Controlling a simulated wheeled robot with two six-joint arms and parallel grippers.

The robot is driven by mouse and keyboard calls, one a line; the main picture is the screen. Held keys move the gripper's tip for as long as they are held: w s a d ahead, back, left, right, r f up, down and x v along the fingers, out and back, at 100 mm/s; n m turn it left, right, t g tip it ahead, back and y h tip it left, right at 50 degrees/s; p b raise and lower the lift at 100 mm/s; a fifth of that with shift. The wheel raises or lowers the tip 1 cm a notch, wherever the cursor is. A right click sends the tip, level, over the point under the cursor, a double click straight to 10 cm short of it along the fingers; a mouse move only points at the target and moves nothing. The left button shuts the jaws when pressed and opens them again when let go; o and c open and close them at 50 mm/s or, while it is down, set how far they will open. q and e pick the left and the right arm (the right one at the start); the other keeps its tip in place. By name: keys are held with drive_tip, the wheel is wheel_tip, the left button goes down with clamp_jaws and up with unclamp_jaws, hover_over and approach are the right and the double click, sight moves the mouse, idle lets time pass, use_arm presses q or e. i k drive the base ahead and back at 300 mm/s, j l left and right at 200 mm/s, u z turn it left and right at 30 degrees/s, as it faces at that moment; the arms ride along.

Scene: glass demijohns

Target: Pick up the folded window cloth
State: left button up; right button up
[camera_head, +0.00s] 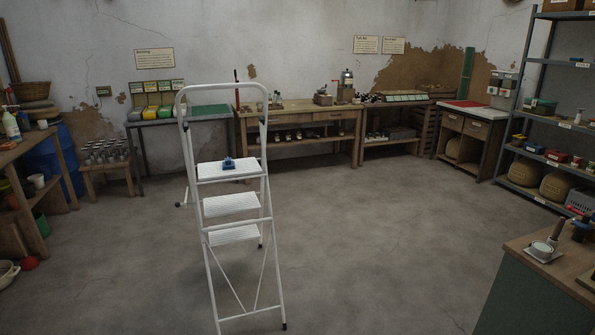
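A small blue item (228,163) lies on the top step of a white stepladder (209,173) left of the middle. It is too small to tell whether it is the folded window cloth. I see nothing else that I can make out as a folded cloth. Neither of my grippers shows in the head view.
The stepladder stands open on a wide, clear concrete floor (370,230). Wooden workbenches (290,112) line the back wall. A metal shelf (545,127) stands at the right. A green-sided cabinet (530,295) fills the near right corner. A wooden bench (25,145) is at the left.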

sight(228, 165)
drive_tip(key=i+l+u, duration=0.1)
drive_tip(key=i, duration=2)
